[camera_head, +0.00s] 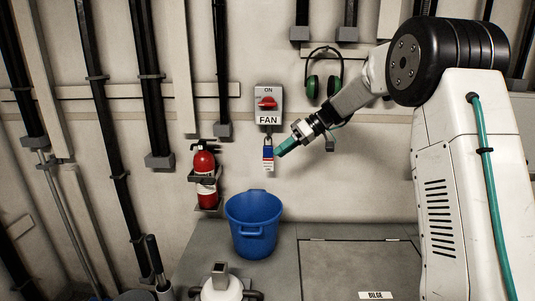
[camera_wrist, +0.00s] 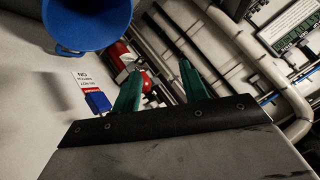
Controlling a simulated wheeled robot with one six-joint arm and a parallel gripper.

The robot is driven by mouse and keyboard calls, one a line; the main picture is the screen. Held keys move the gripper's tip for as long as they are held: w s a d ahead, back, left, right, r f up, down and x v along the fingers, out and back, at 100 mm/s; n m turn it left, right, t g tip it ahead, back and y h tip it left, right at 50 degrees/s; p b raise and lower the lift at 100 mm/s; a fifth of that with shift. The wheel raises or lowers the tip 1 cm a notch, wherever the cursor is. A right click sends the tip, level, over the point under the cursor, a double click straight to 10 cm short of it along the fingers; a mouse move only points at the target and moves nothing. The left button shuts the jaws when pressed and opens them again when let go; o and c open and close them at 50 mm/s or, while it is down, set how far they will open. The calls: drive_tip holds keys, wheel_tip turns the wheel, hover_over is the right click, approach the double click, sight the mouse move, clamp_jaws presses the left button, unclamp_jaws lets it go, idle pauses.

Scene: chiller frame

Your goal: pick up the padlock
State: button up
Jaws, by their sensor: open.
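The padlock (camera_head: 268,153) has a blue body and hangs under the FAN switch on the wall in the head view. A white and red tag (camera_head: 268,166) hangs just below it. In the wrist view the blue padlock (camera_wrist: 97,102) and its tag (camera_wrist: 84,79) show left of both fingers, not between them. My gripper (camera_head: 281,151) has teal fingers and is just right of the padlock in the head view, pointing left and down. In the wrist view my gripper (camera_wrist: 160,72) is open with nothing between its fingers. I cannot tell whether a finger touches the padlock.
The FAN switch box (camera_head: 268,91) with a red knob is above the padlock. A red fire extinguisher (camera_head: 204,177) is on the wall to the left. A blue bucket (camera_head: 253,222) stands below. Green ear muffs (camera_head: 323,77) hang at upper right.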

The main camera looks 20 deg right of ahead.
sight(268, 154)
drive_tip(key=w+d+f+n+t+y, duration=0.2)
drive_tip(key=w+f+n, duration=0.1)
drive_tip(key=w, duration=0.4)
drive_tip(key=w+d+f+n+t+y, duration=0.1)
drive_tip(key=w+d+f+n+y, duration=0.1)
drive_tip(key=w, duration=0.5)
drive_tip(key=x, duration=0.7)
clamp_jaws()
